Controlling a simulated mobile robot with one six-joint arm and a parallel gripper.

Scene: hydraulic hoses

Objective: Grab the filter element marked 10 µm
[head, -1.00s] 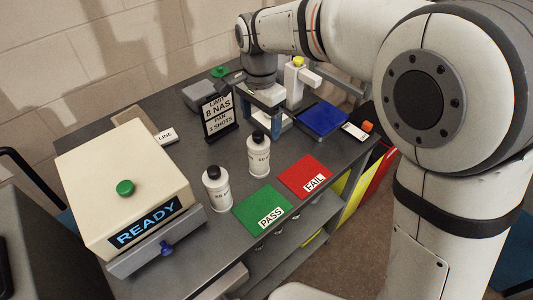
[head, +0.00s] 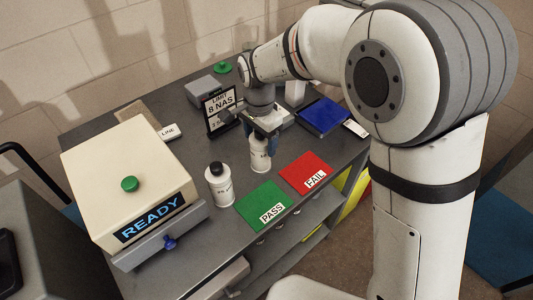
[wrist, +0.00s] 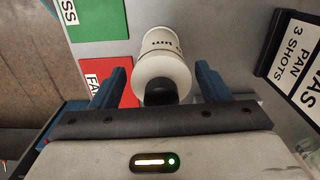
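Two white bottle-shaped pieces with black caps stand upright on the grey bench. One (head: 260,158) is under my gripper (head: 262,139) in the head view, its cap hidden. It also shows in the wrist view (wrist: 162,66), between the blue fingers of my gripper (wrist: 161,82), with "µm" legible on its label but the number unclear. The fingers are apart with small gaps beside the piece, so my gripper is open around its cap end. The other piece (head: 219,188) stands to the left, its label too small to read surely.
A green PASS mat (head: 263,205) and a red FAIL mat (head: 306,173) lie in front. A cream READY machine (head: 128,180) stands left. A LIMIT 8 NAS sign (head: 220,108) is close behind my gripper. A blue pad (head: 323,117) lies right.

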